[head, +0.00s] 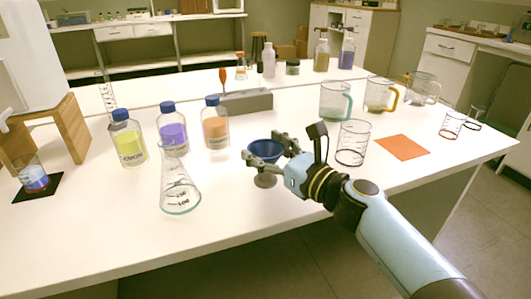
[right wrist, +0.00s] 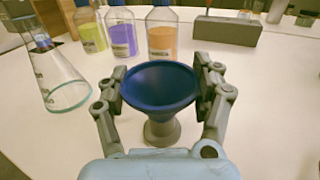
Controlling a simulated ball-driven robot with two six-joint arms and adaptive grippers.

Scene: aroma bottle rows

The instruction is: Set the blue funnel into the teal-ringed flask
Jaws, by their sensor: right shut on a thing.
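The blue funnel (head: 265,149) is between the fingers of my right gripper (head: 282,161), near the middle of the table. In the right wrist view the funnel (right wrist: 159,88) is upright, its wide mouth up, with a finger of the right gripper (right wrist: 161,92) against each side. A grey stand (head: 265,181) is directly below the funnel; I cannot tell whether the two still touch. The teal-ringed flask (head: 178,188), clear and conical, stands upright to the left of the funnel, its mouth open. It also shows in the right wrist view (right wrist: 58,82). My left gripper is not in view.
Blue-capped bottles with yellow (head: 128,143), purple (head: 172,130) and orange (head: 215,127) liquid stand behind the flask. A grey block (head: 245,102) is behind them. A clear beaker (head: 353,143) stands right of my gripper, beside an orange mat (head: 403,146).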

